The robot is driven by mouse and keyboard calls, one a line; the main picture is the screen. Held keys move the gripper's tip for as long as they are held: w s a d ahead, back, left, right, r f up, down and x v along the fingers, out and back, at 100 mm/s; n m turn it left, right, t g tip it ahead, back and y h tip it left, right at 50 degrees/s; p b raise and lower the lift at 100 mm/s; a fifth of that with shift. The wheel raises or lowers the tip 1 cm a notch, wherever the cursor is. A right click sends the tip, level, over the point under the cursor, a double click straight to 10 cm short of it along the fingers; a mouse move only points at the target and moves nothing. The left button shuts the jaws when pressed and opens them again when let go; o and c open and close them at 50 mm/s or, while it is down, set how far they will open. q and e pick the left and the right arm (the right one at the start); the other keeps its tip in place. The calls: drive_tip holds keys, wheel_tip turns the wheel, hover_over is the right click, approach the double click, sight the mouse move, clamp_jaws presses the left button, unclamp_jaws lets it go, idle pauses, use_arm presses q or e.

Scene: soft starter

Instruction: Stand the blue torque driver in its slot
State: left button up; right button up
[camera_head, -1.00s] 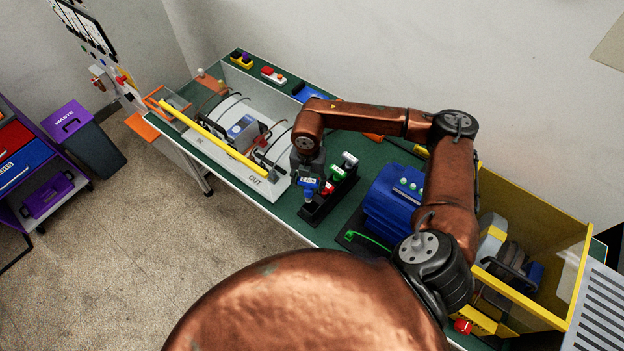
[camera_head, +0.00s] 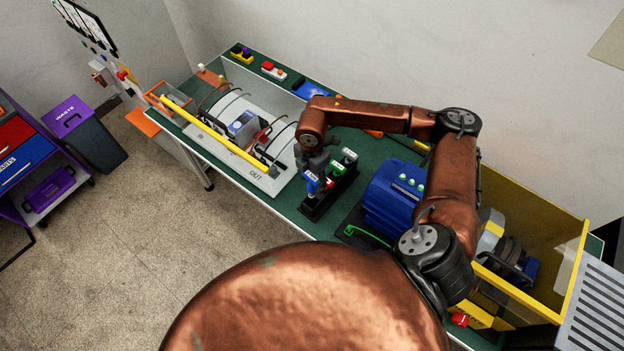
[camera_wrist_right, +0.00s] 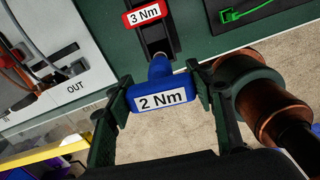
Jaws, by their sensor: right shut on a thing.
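The blue torque driver (camera_head: 311,183), marked 2 Nm, is between the fingers of my right gripper (camera_head: 313,163), which is shut on it. In the right wrist view the blue handle (camera_wrist_right: 158,98) lies between both fingers, its label facing the camera. The black rack (camera_head: 315,209) stands on the green bench, with its near end directly by the driver. My left gripper is out of view.
The bench's front edge is close to the rack.

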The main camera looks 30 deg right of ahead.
sight(312, 196)
drive_tip(key=shift+f+b, duration=4.2)
drive_tip(key=shift+f, duration=1.45)
drive_tip(key=shift+f, duration=0.3)
drive_tip(key=o, duration=1.2)
wheel_tip(312, 196, up, 12)
drive_tip(key=shift+r, duration=0.1)
